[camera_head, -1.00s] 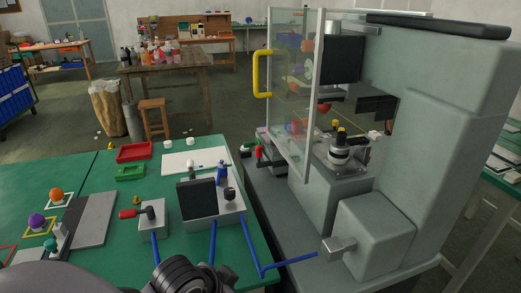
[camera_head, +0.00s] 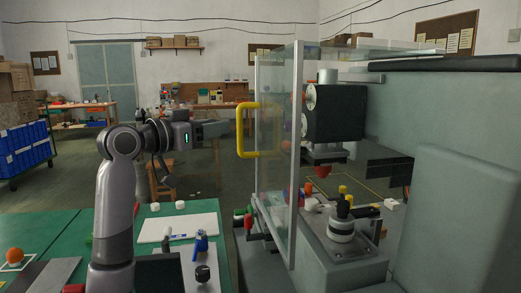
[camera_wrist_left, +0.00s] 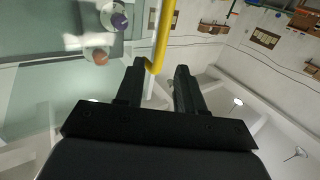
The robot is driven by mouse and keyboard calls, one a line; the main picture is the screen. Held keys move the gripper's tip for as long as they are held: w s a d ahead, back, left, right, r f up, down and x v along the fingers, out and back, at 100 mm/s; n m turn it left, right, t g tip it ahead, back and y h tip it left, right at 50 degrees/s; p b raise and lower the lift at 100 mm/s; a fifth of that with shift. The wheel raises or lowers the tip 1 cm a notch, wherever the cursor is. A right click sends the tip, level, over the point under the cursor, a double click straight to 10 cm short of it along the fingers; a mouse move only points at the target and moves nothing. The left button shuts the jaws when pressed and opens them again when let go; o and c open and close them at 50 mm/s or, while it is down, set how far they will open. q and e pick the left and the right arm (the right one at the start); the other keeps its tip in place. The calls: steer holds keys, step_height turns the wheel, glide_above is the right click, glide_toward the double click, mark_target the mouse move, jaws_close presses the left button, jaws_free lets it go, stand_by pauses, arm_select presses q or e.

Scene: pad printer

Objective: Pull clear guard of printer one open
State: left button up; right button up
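The clear guard (camera_head: 273,170) of the printer stands upright as a framed see-through panel in front of the print head. Its yellow handle (camera_head: 240,131) sticks out from its left side. My left gripper (camera_head: 228,127) is level with the handle's upper part, just left of its upright bar. In the left wrist view the gripper (camera_wrist_left: 159,72) is open. The yellow handle (camera_wrist_left: 164,30) runs toward the gap between the fingertips, nearer the left finger. Whether it touches a finger I cannot tell. My right gripper is out of view.
The grey printer body (camera_head: 450,200) fills the right side. A black-and-white part (camera_head: 341,224) stands under the print head. The green table (camera_head: 60,228) is at lower left with a white sheet (camera_head: 178,229). Open floor lies behind.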

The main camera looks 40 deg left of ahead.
mark_target(238, 131)
arm_select(q)
steer(key=shift+w+d+f, duration=0.15)
steer(key=shift+w+f, duration=0.15)
steer(key=shift+w, duration=1.05)
steer(key=shift+w+d+f, duration=0.1)
steer(key=shift+w+f, duration=0.25)
steer(key=shift+w, duration=1)
steer(key=shift+w+d+f, duration=0.15)
steer(key=shift+w+f, duration=0.15)
steer(key=shift+w, duration=1.05)
jaws_close()
